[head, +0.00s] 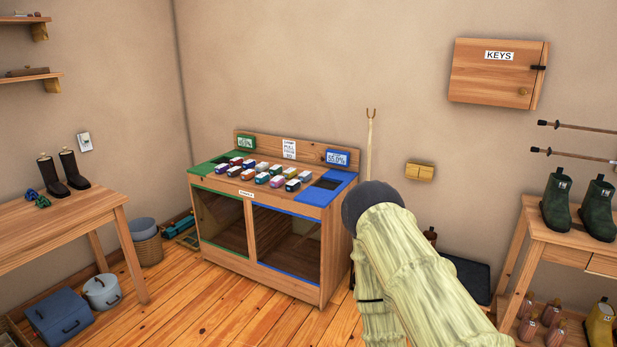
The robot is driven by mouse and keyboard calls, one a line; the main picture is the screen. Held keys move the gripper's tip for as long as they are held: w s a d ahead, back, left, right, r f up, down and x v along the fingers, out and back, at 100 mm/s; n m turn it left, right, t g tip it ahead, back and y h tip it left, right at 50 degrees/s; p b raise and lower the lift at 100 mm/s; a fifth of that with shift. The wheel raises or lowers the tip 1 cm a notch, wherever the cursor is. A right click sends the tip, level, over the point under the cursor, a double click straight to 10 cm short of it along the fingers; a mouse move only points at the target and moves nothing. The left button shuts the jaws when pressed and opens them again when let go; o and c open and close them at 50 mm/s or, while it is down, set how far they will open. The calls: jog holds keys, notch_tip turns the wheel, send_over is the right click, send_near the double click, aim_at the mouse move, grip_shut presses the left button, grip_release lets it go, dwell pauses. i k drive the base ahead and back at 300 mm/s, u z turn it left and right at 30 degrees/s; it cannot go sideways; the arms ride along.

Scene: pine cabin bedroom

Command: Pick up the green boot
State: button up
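Two dark green boots stand upright side by side on the wooden table at the right edge. The left green boot (557,203) and the right green boot (599,210) each have a small white label near the top. My arm, pale and ridged with a dark rounded joint, fills the lower middle of the head view, left of that table and apart from the boots. My gripper does not show in this view, so its opening and anything in it are hidden.
The right table (542,233) has yellow boots (600,324) and bottles below. A wooden cabinet (225,264) with small coloured boxes on top stands mid-left. Dark brown boots (73,169) stand on the left table (50,230). Bare floor (200,312) lies in front.

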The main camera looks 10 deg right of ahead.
aim_at(554, 206)
jog(key=z, duration=0.35)
jog(key=i, duration=1.9)
jog(key=z, duration=1.5)
jog(key=i, duration=1.2)
jog(key=z, duration=0.7)
